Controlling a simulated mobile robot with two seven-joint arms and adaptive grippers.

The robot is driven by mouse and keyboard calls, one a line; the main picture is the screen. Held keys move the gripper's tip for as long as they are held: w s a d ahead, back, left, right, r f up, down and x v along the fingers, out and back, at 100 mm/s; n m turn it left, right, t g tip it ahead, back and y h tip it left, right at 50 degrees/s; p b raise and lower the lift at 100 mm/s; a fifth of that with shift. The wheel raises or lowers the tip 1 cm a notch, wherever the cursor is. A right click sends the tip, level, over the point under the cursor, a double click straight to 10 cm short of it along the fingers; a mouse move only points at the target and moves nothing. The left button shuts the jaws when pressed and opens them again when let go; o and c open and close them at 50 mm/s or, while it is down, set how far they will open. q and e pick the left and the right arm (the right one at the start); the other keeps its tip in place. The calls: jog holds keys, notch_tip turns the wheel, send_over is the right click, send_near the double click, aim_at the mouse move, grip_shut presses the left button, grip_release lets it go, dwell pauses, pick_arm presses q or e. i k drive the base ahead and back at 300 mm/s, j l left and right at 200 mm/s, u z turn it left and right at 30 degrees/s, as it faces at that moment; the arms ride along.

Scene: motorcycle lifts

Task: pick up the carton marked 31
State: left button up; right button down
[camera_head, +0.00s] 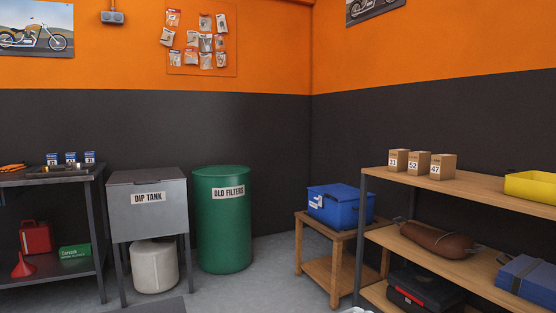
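Three brown cartons stand in a row on the top board of the wooden shelf at the right. The leftmost carton (398,160) has a white label that looks like 21 or 31; I cannot tell which. The middle carton (418,163) is marked 52, and the nearest carton (443,167) is marked 47. Three small blue-and-white boxes stand on the dark bench at the left. The right one of these boxes (89,158) seems to be marked 31, but the print is too small to be sure. Neither of my grippers is in view.
The shelf (470,193) also holds a yellow bin (531,187). A blue box (340,205) sits on a low wooden table (318,224). A green drum (223,225) and a grey dip tank (148,212) stand near the dark bench (50,179). Grey floor is clear between drum and table.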

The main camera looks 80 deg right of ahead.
aim_at(398, 161)
jog(key=z, duration=3.55)
jog(key=i+j+z, duration=0.15)
jog(key=z, duration=0.25)
jog(key=i+j+z, duration=0.15)
jog(key=z, duration=0.25)
jog(key=i+j+z, duration=0.1)
jog(key=j+z, duration=0.25)
jog(key=i+j+z, duration=0.25)
jog(key=j, duration=0.25)
jog(key=j+z, duration=0.25)
jog(key=j, duration=0.25)
jog(key=j+z, duration=0.15)
jog(key=j, duration=1)
jog(key=i, duration=0.05)
